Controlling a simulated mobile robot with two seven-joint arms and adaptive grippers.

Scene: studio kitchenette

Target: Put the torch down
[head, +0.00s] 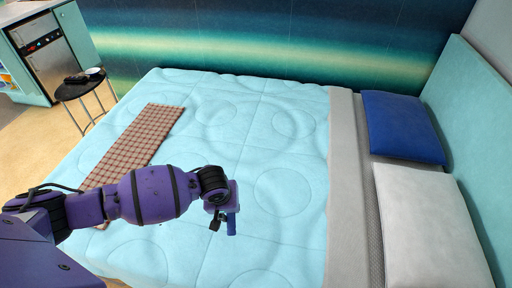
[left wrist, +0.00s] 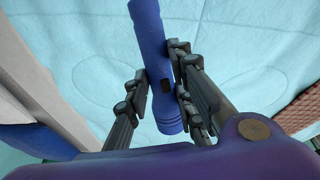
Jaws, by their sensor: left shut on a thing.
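The blue torch (left wrist: 152,62) is between the fingers of my left gripper (left wrist: 160,90) in the left wrist view. The gripper is shut on it, around its middle near a dark button. In the head view the torch (head: 231,224) shows as a small blue cylinder beside my left gripper (head: 219,219). They are over the light-blue bed (head: 265,225). I cannot tell whether the torch touches the cover. My right gripper is not in view.
A plaid runner (head: 148,140) lies on the bed's left part. A blue pillow (head: 402,126) and a white pillow (head: 428,225) lie at the right by the headboard (head: 482,130). A black stool (head: 78,90) stands at the far left. The bed's middle is clear.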

